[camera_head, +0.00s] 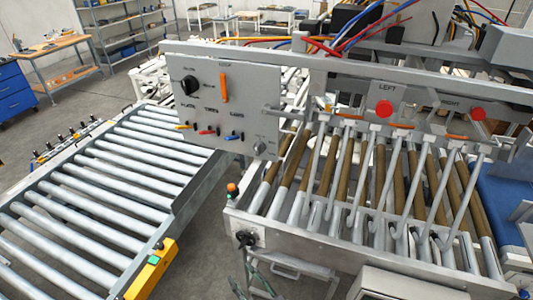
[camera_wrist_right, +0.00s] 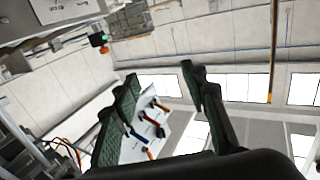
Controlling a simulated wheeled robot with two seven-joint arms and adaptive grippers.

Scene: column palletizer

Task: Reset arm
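My right gripper (camera_head: 262,265) appears low in the head view, just below the front corner of the right roller frame, partly cut off by the picture's bottom edge. In the right wrist view its two dark green fingers (camera_wrist_right: 160,95) stand apart with nothing gripped between them. A pale panel with coloured levers (camera_wrist_right: 147,125) shows behind and between the fingers; I cannot judge its distance. My left gripper is not in view.
A grey control panel (camera_head: 222,95) with a knob and coloured levers stands at the centre. A roller conveyor (camera_head: 100,190) runs at left. The right roller bed (camera_head: 375,190) has metal bars over it, below red buttons (camera_head: 384,108). A workbench (camera_head: 57,60) stands far left.

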